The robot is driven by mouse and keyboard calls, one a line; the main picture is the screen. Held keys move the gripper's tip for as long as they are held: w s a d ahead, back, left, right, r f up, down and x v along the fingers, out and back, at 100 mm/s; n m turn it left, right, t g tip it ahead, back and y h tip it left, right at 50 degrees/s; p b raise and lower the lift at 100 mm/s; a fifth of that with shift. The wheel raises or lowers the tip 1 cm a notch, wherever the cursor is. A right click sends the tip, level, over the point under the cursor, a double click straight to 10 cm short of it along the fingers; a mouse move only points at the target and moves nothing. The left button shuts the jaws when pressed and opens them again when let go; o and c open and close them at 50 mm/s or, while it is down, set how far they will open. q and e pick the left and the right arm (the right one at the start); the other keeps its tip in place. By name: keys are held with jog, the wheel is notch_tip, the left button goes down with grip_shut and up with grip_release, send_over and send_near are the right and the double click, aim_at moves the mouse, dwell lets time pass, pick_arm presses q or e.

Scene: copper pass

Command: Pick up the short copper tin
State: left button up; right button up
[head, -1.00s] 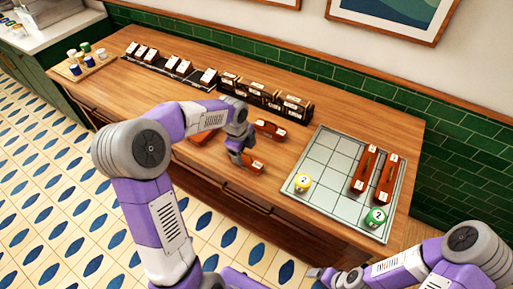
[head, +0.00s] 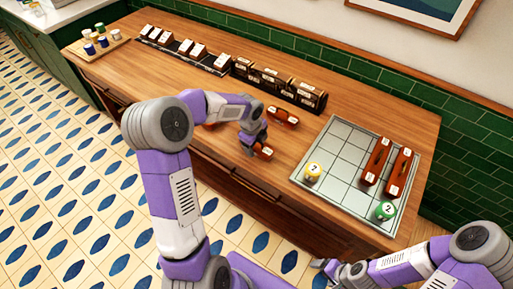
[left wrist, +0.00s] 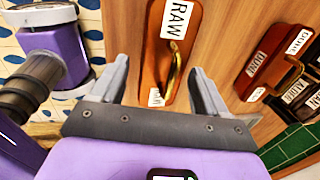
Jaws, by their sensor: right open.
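A short copper tin (head: 264,152) lies near the counter's front edge, partly hidden by my left gripper (head: 251,143). In the left wrist view this copper tin (left wrist: 186,22) has RAW labels and a brass handle, and lies beyond and between the spread fingers of my left gripper (left wrist: 157,85). The jaws are open and do not hold it. Another copper tin (head: 283,116) lies further back; it also shows in the left wrist view (left wrist: 272,62). Two longer copper tins (head: 375,161) (head: 398,173) lie on the grid tray. My right gripper (head: 326,266) is open and empty, low in front of the counter.
The grid tray (head: 338,152) also bears a yellow-topped canister (head: 313,172) and a green one (head: 385,211). Dark racks (head: 300,96) with labelled blocks line the counter's back. A wooden tray (head: 104,48) of small jars stands far left. Another copper-coloured thing (head: 209,125) is mostly hidden behind my left arm.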

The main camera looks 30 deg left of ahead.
pick_arm(q)
grip_shut()
dwell(0.3)
